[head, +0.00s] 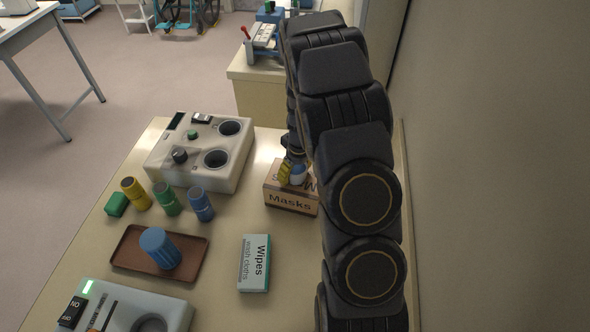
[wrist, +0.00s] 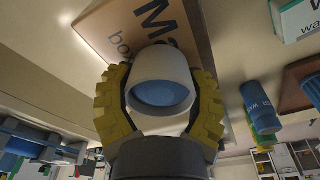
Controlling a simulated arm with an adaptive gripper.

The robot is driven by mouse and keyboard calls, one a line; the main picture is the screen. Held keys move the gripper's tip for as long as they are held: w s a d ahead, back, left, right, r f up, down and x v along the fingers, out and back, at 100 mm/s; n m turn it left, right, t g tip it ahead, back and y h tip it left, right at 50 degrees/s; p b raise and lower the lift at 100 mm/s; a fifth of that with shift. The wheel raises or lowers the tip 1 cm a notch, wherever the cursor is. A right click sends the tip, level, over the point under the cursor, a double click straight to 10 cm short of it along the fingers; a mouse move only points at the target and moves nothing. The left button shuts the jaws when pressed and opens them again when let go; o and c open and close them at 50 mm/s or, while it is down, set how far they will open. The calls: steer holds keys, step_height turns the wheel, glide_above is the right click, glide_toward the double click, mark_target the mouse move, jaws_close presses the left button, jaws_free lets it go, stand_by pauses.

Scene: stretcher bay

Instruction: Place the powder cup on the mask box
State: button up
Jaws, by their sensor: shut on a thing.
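The mask box (head: 290,203) is a brown carton marked "Masks" on the right part of the table, close to my arm. It also shows behind the cup in the wrist view (wrist: 112,30). My gripper (head: 292,174) has yellow fingers and is shut on the powder cup (head: 299,174), which is white with a blue part. In the wrist view the cup (wrist: 160,82) sits between both fingers, its blue round face toward the camera. In the head view the cup overlaps the top of the box. I cannot tell whether it touches it. My arm partly hides the box's right side.
A wipes box (head: 254,263) lies in front of the mask box. A brown tray (head: 128,248) holds a blue cup (head: 160,248). Yellow, green and blue containers (head: 167,199) stand behind it. A device with round wells (head: 200,150) is at the back left. A wall runs along the right.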

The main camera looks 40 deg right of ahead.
steer(key=o, duration=1.2)
steer(key=shift+f, duration=0.1)
